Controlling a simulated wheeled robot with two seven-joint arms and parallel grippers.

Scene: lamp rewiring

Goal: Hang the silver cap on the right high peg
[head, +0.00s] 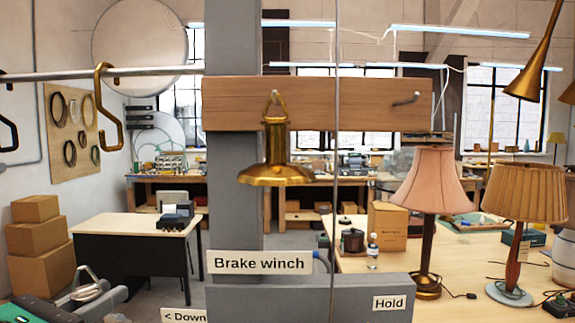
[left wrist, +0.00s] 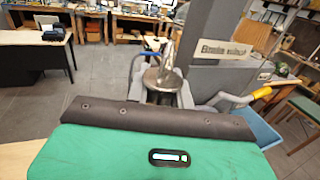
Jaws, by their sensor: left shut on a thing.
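The silver cap (head: 88,287) is low at the left of the head view, partly hidden by my gripper. My left gripper (left wrist: 162,92) is shut on it; in the left wrist view the cap (left wrist: 161,76) sits between the two grey fingers, its loop upward. The right high peg (head: 407,99) sticks out bare from the right part of the wooden board (head: 340,103). The cap is well below and to the left of this peg. A brass cap (head: 275,172) hangs by its loop on the left peg. My right gripper is not in view.
A grey post (head: 234,215) carries the board. A thin vertical cable (head: 336,220) passes in front of it. A rail (head: 150,73) with a brass hook (head: 106,110) crosses the upper left. Lamps (head: 430,180) stand on the right table.

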